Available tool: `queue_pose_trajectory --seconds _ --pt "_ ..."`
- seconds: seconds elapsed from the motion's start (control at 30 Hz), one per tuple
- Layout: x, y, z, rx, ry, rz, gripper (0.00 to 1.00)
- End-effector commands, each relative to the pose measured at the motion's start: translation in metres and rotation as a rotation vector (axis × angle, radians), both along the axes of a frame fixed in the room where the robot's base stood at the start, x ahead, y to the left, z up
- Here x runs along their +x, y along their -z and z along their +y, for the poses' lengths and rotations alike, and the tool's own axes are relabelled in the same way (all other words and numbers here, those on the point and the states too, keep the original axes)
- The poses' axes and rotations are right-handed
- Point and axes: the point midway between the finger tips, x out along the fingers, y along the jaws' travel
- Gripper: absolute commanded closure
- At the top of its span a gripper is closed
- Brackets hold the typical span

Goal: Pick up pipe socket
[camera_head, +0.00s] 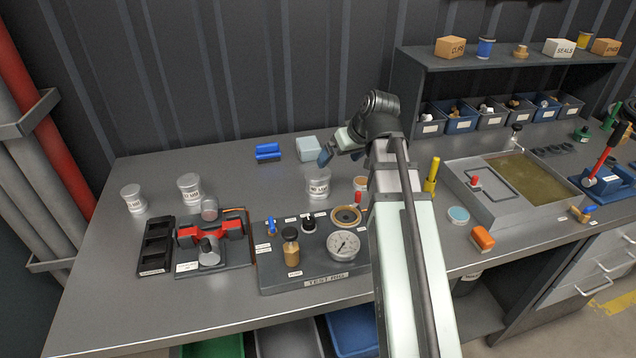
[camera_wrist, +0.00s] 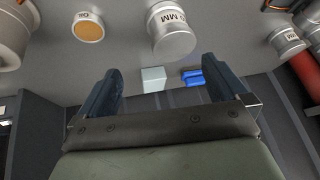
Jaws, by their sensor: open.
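Several grey-white cylinders with labels ending in "MM" look like pipe sockets; I cannot tell which one the task names. The closest one (camera_head: 318,184) stands upright on the bench behind the test panel, and shows in the wrist view (camera_wrist: 172,36) beyond my fingertips. Two more stand at the left, one (camera_head: 190,188) near the red-jawed fixture and one (camera_head: 133,199) farther left. My gripper (camera_head: 328,153) is above the bench, just behind the closest cylinder. In the wrist view its dark blue fingers (camera_wrist: 160,80) are spread apart and hold nothing.
A pale block (camera_head: 307,149) and a blue block (camera_head: 268,152) lie near the wall. The test panel (camera_head: 310,281) with its gauge is in front, the red-jawed fixture (camera_head: 211,238) left of it. A shallow basin (camera_head: 497,213) stands right. The back-left bench is mostly clear.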

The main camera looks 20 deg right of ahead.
Motion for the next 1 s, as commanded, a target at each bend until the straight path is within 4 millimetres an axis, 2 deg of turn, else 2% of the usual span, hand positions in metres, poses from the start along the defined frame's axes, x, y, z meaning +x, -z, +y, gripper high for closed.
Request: queue_pose_trajectory --seconds 0.2,0.47,1.0 --pt "-0.003 -0.003 0.014 -0.039 -0.218 -0.07 0.0" --pt "-0.002 0.0 0.015 -0.097 -0.33 -0.104 0.0" --pt "0.029 0.056 0.035 -0.098 -0.332 -0.104 0.0"
